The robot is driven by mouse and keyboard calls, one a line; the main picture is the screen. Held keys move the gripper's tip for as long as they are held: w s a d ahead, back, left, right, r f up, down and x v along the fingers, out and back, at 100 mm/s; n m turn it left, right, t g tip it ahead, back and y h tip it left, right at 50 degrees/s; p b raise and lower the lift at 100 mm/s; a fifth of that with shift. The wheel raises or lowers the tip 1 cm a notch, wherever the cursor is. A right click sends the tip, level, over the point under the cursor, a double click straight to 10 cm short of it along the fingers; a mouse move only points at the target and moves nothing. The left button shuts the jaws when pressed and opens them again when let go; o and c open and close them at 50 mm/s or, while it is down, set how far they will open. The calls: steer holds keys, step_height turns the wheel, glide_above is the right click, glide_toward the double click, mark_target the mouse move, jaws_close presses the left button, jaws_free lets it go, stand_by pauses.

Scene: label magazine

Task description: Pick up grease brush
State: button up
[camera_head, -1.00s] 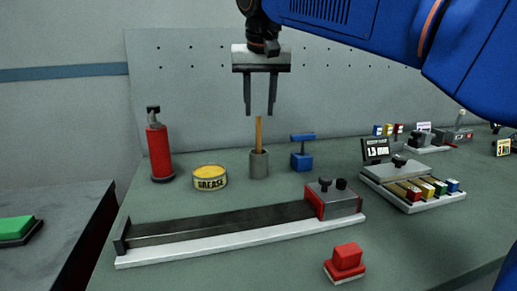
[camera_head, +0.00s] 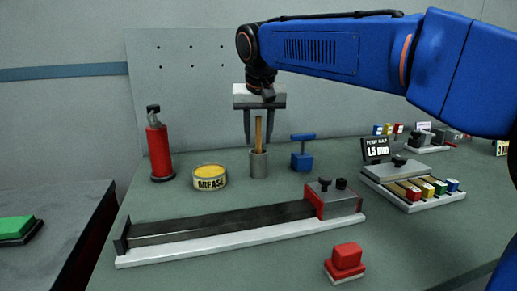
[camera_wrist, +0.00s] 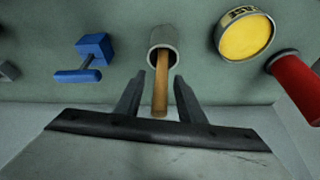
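The grease brush (camera_head: 258,134) stands in a grey cylindrical cup (camera_head: 259,164); only its wooden handle shows, and its lower end is hidden inside the cup. My gripper (camera_head: 259,143) is open and above the cup, with the top of the handle between its fingers in the head view. In the wrist view the handle (camera_wrist: 160,97) runs from the cup (camera_wrist: 163,44) to the gap between the open fingers (camera_wrist: 159,80). Neither finger appears to touch the handle.
A yellow grease tin (camera_head: 210,178) and a red bottle (camera_head: 159,149) stand left of the cup. A blue T-handled tool (camera_head: 303,154) stands close on its right. A long rail fixture (camera_head: 225,224) lies in front. A grey pegboard (camera_head: 200,90) rises behind.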

jaws_close()
steer(key=shift+r, duration=0.15)
steer(key=shift+s+r, duration=0.2)
steer(key=shift+r, duration=0.15)
step_height(320, 180, up, 11)
steer(key=s+d, duration=0.2)
steer(key=s, duration=0.7)
steer(key=s+d, duration=0.3)
steer(key=s, duration=0.7)
steer(key=shift+d+f, duration=0.2)
steer(key=shift+d, duration=0.05)
